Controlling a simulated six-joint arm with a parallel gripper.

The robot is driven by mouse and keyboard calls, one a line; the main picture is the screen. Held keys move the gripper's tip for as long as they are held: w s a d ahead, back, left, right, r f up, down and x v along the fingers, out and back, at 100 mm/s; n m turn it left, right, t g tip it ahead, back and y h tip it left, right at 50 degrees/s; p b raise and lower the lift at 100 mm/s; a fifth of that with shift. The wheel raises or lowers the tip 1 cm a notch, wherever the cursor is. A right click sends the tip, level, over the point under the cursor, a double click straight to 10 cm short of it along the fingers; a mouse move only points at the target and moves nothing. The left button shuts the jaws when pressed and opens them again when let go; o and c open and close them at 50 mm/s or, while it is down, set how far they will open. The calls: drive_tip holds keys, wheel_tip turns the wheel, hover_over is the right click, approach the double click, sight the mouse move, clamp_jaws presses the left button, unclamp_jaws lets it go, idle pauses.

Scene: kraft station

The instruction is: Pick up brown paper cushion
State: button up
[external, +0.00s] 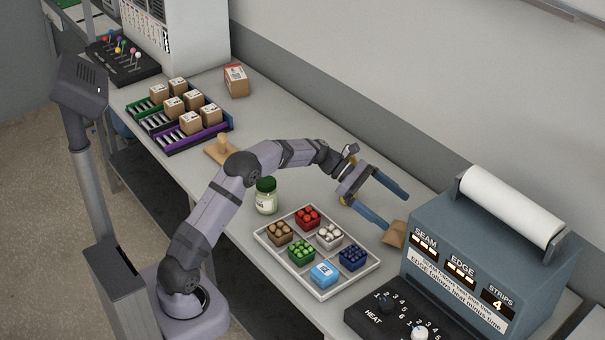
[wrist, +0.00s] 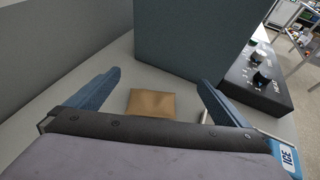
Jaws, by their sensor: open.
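The brown paper cushion (external: 396,234) lies on the table against the left side of the blue-grey sealing machine. It also shows in the wrist view (wrist: 152,103), flat on the table, between and beyond my fingers. My gripper (external: 391,207) is open and empty, with blue fingers spread wide. In the external view one fingertip is close to the cushion's left edge; I cannot tell whether they touch. In the wrist view my gripper (wrist: 160,92) has one finger on each side of the cushion, with gaps to both.
The blue-grey machine (external: 480,262) with a white paper roll (external: 511,213) stands right beside the cushion. A white divided tray (external: 320,293) with colored items sits in front. A green-lidded jar (external: 266,196) stands left of the tray. The wall runs along the back.

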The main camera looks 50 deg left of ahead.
sight(394, 226)
drive_tip(key=shift+w+a+f+p, duration=0.1)
drive_tip(key=shift+w+f+p, duration=0.1)
drive_tip(key=shift+f, duration=0.85)
drive_tip(key=shift+w+f+p, duration=0.15)
drive_tip(key=shift+f, duration=0.9)
wheel_tip(394, 226, down, 2)
drive_tip(key=shift+f, duration=0.15)
drive_tip(key=shift+p+x, duration=0.45)
drive_tip(key=shift+x, duration=0.6)
drive_tip(key=shift+w+d+f, duration=0.2)
drive_tip(key=shift+d+f, duration=0.1)
drive_tip(key=shift+d, duration=0.1)
drive_tip(key=c, duration=0.9)
